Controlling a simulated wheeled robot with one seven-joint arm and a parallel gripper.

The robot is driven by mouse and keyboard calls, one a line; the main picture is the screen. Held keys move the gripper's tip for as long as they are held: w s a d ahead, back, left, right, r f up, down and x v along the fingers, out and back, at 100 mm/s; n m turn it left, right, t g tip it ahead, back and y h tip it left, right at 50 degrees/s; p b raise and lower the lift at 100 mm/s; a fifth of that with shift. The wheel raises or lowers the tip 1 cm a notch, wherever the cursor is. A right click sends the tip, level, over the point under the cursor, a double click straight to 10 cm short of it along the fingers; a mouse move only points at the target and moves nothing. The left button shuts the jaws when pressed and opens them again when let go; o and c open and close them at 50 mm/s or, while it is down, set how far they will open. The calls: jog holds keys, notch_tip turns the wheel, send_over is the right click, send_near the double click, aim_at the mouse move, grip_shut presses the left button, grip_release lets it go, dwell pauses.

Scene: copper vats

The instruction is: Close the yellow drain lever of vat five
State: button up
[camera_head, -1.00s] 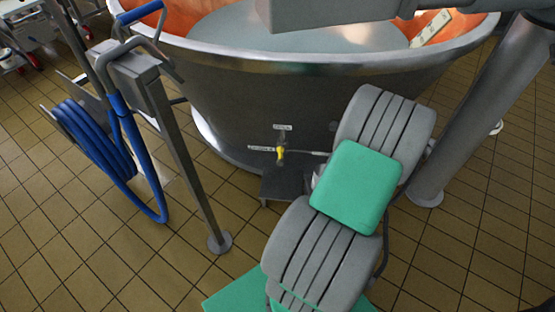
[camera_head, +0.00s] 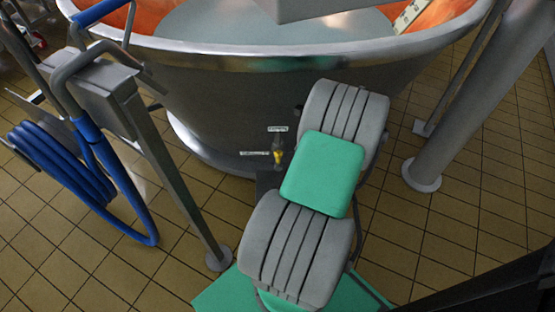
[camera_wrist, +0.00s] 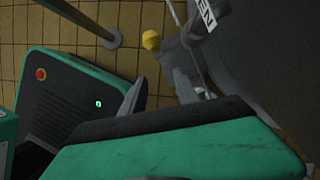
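The yellow drain lever (camera_head: 278,154) is low on the front of the steel-sided vat (camera_head: 240,100) in the head view. One small label (camera_head: 277,129) is above it and another (camera_head: 256,153) is to its left. In the wrist view the yellow knob (camera_wrist: 151,40) shows near the top, close to a white label (camera_wrist: 203,22) ending in "EN". My gripper (camera_wrist: 160,88) shows two grey fingers spread apart, with nothing seen between them. The knob is beyond the fingertips, with a gap in the picture. In the head view my arm hides the gripper.
A post with a blue coiled hose (camera_head: 60,170) stands to the left of the vat. A thick grey leg (camera_head: 450,120) stands at the right. Tiled floor (camera_head: 440,230) is clear at right. A dark low object near the lever is mostly hidden by my arm.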

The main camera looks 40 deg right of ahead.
aim_at(278, 159)
jog(key=w+a+f+b, duration=0.2)
jog(key=w+f, duration=0.1)
jog(key=w+a+f+b, duration=0.1)
jog(key=w+a, duration=0.1)
jog(key=shift+w+f, duration=0.15)
jog(key=shift+f, duration=0.2)
grip_shut()
dwell(1.2)
